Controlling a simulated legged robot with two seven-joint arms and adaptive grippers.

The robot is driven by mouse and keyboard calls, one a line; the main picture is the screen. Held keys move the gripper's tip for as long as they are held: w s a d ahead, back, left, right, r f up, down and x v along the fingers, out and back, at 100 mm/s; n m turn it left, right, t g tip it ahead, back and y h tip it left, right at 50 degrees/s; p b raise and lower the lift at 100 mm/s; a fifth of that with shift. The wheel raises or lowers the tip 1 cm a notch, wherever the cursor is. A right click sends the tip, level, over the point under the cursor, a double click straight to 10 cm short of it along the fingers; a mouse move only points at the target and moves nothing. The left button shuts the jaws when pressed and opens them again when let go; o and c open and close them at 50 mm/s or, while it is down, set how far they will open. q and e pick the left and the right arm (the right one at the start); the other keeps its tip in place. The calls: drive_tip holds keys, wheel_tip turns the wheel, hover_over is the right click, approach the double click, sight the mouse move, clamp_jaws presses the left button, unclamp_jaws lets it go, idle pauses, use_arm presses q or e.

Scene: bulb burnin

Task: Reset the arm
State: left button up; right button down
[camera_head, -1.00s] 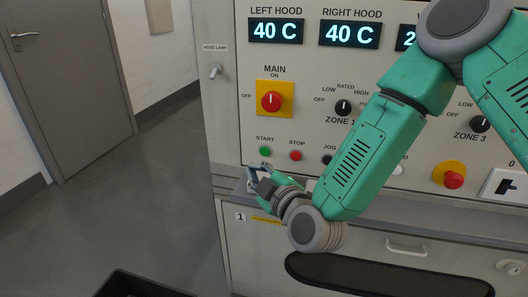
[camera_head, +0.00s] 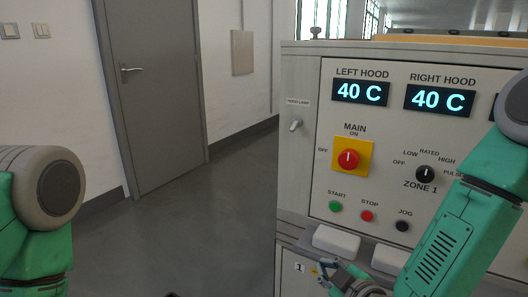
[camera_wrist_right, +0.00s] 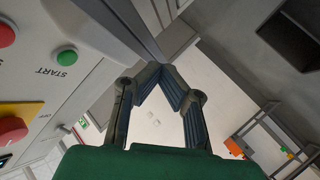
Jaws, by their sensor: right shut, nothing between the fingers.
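My right arm (camera_head: 447,235) comes in from the right in front of the control panel. Its gripper (camera_head: 326,270) is low in the head view, in front of the machine's front, below the START and STOP buttons. In the wrist view the right gripper's fingers (camera_wrist_right: 166,76) lean in to each other and are shut, with nothing held. The green START button (camera_wrist_right: 67,57) and part of the red main switch (camera_wrist_right: 12,130) show at the left there. My left arm (camera_head: 40,215) shows at the left edge of the head view; its gripper is out of view.
The panel has the red main switch (camera_head: 347,160) on a yellow plate, the zone 1 knob (camera_head: 425,174) and displays reading 40 C. White blocks (camera_head: 336,240) sit on the ledge below. Open floor (camera_head: 220,235) lies to the left, before a grey door (camera_head: 155,85).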

drive_tip(key=s+d+f+m+g+h+p, duration=0.1)
drive_tip(key=s+d+f+m+g+p, duration=0.15)
drive_tip(key=s+f+g, duration=0.4)
drive_tip(key=s+d+f+m+g+h+p, duration=0.1)
drive_tip(key=s+d+f+m+p, duration=0.2)
drive_tip(key=s, duration=0.7)
drive_tip(key=s+d+f+m+g+h+p, duration=0.1)
drive_tip(key=s+d+m+g, duration=0.1)
drive_tip(key=s, duration=0.5)
drive_tip(key=s+d+f+m+g, duration=0.1)
drive_tip(key=s+d+m+g, duration=0.1)
drive_tip(key=s+d, duration=0.3)
drive_tip(key=shift+s+f+g+h+p, duration=0.2)
drive_tip(key=shift+s+g+h+p, duration=0.2)
drive_tip(key=shift+s+g, duration=0.4)
